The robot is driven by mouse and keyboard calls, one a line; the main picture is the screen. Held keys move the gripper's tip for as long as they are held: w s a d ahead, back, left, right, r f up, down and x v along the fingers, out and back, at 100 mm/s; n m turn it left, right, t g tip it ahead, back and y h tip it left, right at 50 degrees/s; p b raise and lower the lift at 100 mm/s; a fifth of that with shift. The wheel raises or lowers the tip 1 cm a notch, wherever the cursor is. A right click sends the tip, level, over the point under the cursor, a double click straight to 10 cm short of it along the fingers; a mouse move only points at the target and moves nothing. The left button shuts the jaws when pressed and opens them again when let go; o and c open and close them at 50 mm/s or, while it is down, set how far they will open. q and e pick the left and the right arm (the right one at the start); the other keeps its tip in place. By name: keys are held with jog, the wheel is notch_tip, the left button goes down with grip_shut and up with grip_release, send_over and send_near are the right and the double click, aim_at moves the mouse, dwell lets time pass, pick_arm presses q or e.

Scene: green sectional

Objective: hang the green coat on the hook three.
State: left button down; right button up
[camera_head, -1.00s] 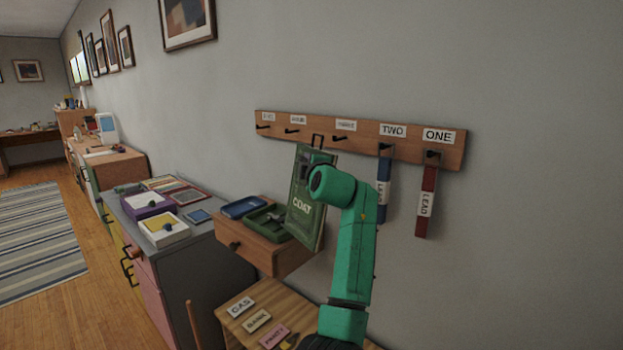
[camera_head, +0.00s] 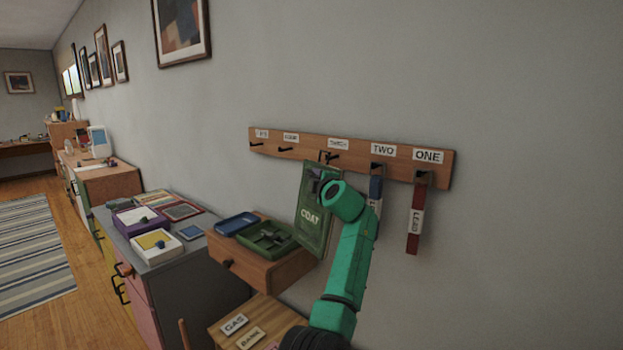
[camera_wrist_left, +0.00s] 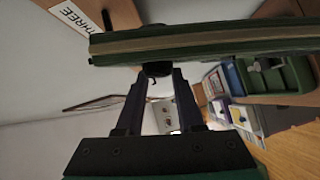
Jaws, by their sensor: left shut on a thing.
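The green coat (camera_head: 312,222) is a flat panel with a white COAT label and a dark loop (camera_head: 323,156) on top. It hangs near upright in front of the rack. My left gripper (camera_head: 318,186) is shut on its upper part; my green wrist hides part of the coat. In the left wrist view the coat (camera_wrist_left: 220,42) shows edge-on, above the gripper fingers (camera_wrist_left: 157,72). Hook three (camera_head: 333,157), under its label, is right at the loop. I cannot tell whether the loop is around it. The hook (camera_wrist_left: 107,20) also shows in the wrist view.
The wooden rack (camera_head: 400,170) is on the wall. Hooks to the left look empty.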

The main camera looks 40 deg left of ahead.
pick_arm(q)
jog(key=shift+w+a+p, duration=0.1)
jog(key=shift+w+p, duration=0.25)
jog(key=shift+w, duration=0.65)
jog(key=shift+w+f, duration=0.2)
jog(key=shift+w, duration=0.05)
jog(key=shift+w+a+f+b, duration=0.1)
jog(key=shift+w+f+b, duration=0.5)
jog(key=shift+b, duration=0.7)
jog(key=shift+r, duration=0.1)
